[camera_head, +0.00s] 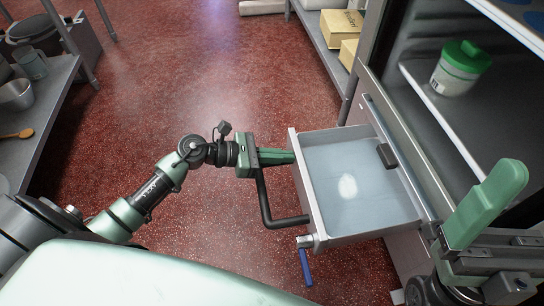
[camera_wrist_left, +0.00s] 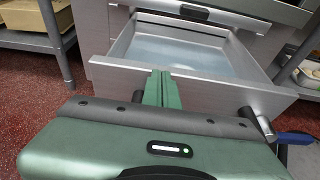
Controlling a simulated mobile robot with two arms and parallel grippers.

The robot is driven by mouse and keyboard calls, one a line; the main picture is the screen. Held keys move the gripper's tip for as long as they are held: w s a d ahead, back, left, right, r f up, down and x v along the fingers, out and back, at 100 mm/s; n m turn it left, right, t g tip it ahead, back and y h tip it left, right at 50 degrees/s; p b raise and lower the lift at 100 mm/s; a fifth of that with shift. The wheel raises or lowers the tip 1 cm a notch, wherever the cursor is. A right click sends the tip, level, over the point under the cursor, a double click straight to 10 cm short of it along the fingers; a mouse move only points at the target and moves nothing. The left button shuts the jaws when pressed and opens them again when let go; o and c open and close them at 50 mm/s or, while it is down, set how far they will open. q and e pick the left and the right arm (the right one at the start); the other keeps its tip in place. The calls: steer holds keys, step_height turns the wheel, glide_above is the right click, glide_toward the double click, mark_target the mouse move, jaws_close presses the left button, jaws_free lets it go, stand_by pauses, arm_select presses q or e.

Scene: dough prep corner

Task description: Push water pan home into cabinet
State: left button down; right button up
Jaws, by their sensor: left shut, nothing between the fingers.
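The water pan (camera_head: 308,190) is a grey drawer-like pan with pale water in it, pulled out from the cabinet (camera_head: 400,150). A black bar handle (camera_head: 268,205) sits on its front, and a drain tap with a blue lever (camera_head: 305,268) hangs below. My left gripper (camera_head: 291,157) is shut and empty, with its tips at the pan's front wall near the handle's far end. In the left wrist view its shut fingers (camera_wrist_left: 162,88) point at the pan's front wall (camera_wrist_left: 200,86); contact is hard to tell. My right gripper (camera_head: 485,205) is at the right, its jaw gap unclear.
A white tub with a green lid (camera_head: 460,68) stands on a shelf inside the open cabinet above the pan. Yellow boxes (camera_head: 342,28) sit on a rack at the back. A steel table (camera_head: 40,115) stands at left. The red floor between is clear.

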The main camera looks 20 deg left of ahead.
arm_select(q)
steer(key=shift+w+d, duration=0.1)
steer(key=shift+d, duration=0.05)
steer(key=w+d, duration=0.3)
steer(key=d, duration=0.2)
steer(key=w+d, duration=0.4)
steer(key=d, duration=0.1)
steer(key=w+d+p, duration=0.1)
steer(key=w+d, duration=0.3)
steer(key=d, duration=0.2)
steer(key=shift+d, duration=0.1)
